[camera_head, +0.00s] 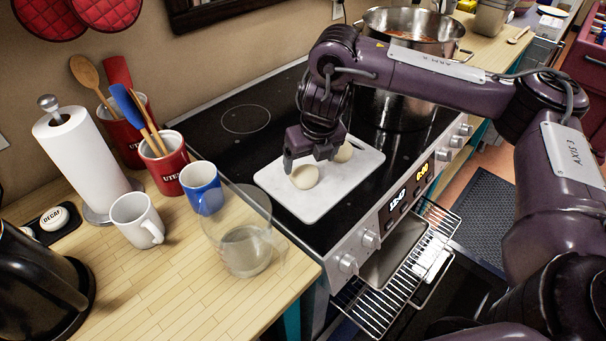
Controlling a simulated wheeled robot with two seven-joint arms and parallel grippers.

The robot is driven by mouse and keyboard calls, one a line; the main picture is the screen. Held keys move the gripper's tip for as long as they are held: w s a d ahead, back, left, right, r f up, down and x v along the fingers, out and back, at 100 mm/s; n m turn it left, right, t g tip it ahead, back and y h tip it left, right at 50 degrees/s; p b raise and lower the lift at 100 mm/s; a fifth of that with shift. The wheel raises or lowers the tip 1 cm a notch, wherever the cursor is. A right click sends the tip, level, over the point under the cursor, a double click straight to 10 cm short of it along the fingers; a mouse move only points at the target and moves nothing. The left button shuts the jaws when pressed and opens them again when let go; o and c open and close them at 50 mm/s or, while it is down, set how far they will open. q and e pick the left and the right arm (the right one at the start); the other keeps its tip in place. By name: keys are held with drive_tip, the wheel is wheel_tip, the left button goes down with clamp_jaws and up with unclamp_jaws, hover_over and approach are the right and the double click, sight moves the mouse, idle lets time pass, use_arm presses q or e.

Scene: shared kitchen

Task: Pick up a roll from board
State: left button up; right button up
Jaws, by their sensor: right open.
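Two pale round rolls lie on a white board (337,196) on top of the black stove. The nearer roll (304,177) is at the board's left part. The other roll (343,153) is farther back and partly hidden by my gripper. My right gripper (306,161) points down over the board, with its fingers at the nearer roll. It is open, and one finger shows at the roll's left side. I cannot tell whether the fingers touch the roll. My left gripper is not in view.
A glass pitcher (243,235), a white mug (136,220) and a blue mug (201,186) stand on the wooden counter left of the stove. A large steel pot (404,100) stands at the stove's back right. The oven door is open, with a wire rack (374,306) out.

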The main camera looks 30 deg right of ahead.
sight(305, 168)
drive_tip(key=x, duration=0.3)
drive_tip(key=shift+w+a+f+p, duration=0.25)
drive_tip(key=shift+a+f+p, duration=0.05)
drive_tip(key=shift+a+p, duration=0.1)
drive_tip(key=shift+w+d+f, duration=0.1)
drive_tip(key=shift+f, duration=0.4)
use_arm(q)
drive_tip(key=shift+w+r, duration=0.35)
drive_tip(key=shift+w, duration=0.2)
use_arm(e)
drive_tip(key=c, duration=1.1)
drive_tip(key=shift+r, duration=0.1)
